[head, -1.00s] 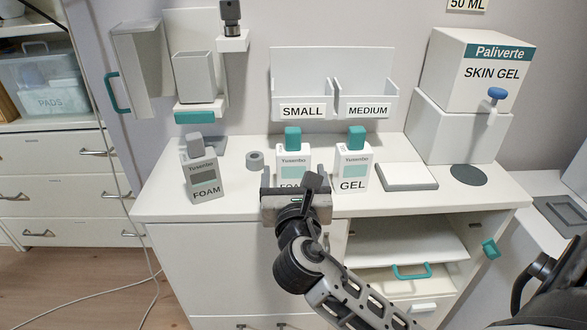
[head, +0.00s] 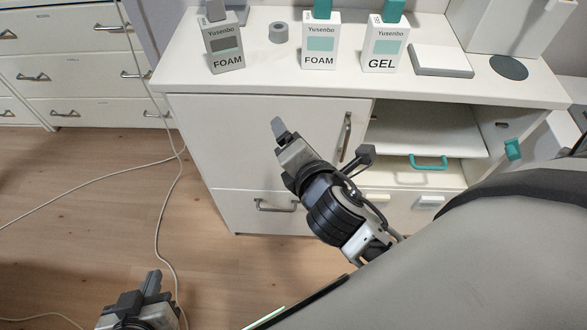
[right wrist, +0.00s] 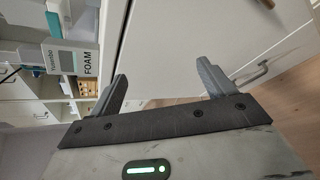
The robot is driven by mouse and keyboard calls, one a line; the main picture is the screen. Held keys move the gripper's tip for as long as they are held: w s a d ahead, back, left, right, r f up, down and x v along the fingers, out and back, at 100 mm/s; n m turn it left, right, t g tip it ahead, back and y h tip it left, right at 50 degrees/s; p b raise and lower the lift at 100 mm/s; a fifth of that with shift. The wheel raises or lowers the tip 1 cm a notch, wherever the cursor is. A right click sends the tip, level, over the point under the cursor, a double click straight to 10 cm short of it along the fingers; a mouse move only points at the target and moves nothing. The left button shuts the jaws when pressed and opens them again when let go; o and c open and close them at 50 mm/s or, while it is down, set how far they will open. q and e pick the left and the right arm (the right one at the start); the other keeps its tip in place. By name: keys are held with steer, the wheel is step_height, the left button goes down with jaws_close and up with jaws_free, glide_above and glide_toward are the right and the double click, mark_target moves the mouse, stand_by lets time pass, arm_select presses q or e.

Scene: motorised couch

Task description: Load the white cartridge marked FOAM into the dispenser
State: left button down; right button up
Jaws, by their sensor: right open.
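The white FOAM cartridge (head: 320,44), with a teal label and teal cap, stands upright on the counter between two others. My right gripper (head: 280,133) is open and empty, apart from the cartridges, in front of the cabinet door below the counter. My left gripper (head: 148,290) is low at the bottom left; its jaw gap is unclear. The dispenser is not clearly visible now.
A grey ring (head: 278,32) lies between the two FOAM cartridges. A white and grey pad (head: 440,60) and a dark disc (head: 508,67) lie to the right. The cabinet (head: 240,140) has an open shelf with a teal handle (head: 428,163). A cable crosses the floor.

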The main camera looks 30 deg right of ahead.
steer(key=s+a+f+m+g+y, duration=0.1)
steer(key=s+a+f+m+y, duration=0.1)
steer(key=f+m, duration=0.3)
steer(key=s+a+f+m+g+y, duration=0.1)
steer(key=s+a+f+m+y, duration=0.2)
steer(key=m, duration=1.1)
steer(key=shift+s+f+m+y, duration=0.3)
steer(key=shift+s+f+y, duration=0.3)
steer(key=shift+s+f, duration=0.75)
steer(key=shift+w+f, duration=0.1)
steer(key=shift+w, duration=0.05)
